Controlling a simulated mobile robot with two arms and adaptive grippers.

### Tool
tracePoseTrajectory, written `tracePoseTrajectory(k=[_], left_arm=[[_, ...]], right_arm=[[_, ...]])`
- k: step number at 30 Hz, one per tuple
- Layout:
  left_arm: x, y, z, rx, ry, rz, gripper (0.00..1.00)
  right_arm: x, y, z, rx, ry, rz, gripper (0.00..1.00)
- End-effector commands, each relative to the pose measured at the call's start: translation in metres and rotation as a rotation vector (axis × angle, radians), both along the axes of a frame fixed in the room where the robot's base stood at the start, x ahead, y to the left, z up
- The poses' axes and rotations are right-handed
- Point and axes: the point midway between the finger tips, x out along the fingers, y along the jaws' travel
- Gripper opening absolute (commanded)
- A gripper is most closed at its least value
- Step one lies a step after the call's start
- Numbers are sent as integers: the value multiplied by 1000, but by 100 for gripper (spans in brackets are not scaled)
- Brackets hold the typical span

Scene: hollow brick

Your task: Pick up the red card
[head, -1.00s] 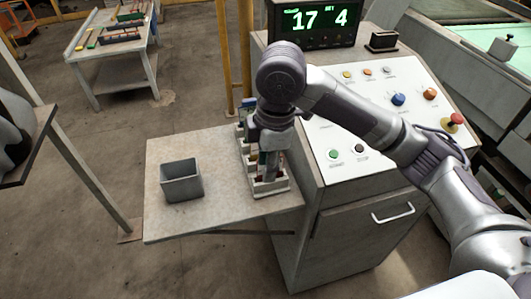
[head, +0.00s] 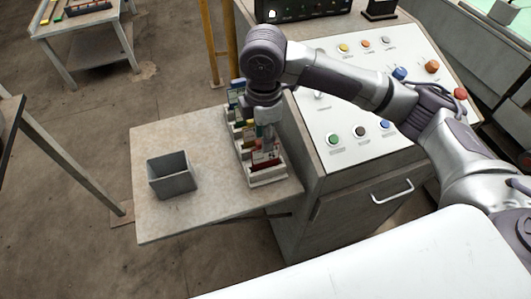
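A white card rack (head: 269,180) with several slots stands along the right side of the small side table. A red card (head: 265,157) shows in its near part. Other coloured cards, green and blue among them, show farther back in the rack. My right gripper (head: 266,146) points down over the near part of the rack, right at the red card. Its fingers are small and overlap the cards, so I cannot tell whether they are open, shut or touching the red card. My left gripper is not in view.
An open grey box (head: 172,181) stands on the left part of the side table (head: 215,215). The control panel (head: 345,120) with buttons rises to the right, above a cabinet with a handle (head: 392,191). Bare tabletop lies between box and rack.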

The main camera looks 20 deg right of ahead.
Motion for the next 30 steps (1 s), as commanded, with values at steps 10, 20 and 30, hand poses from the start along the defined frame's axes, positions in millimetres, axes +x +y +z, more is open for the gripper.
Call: tracePoseTrajectory(k=[10, 20, 30], left_arm=[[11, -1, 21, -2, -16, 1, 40], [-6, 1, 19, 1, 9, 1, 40], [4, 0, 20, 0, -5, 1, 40]], right_arm=[[-6, -2, -44, -1, 2, -1, 35], [-6, -2, -49, -1, 0, 0, 27], [-6, -2, -48, 0, -1, 0, 0]])
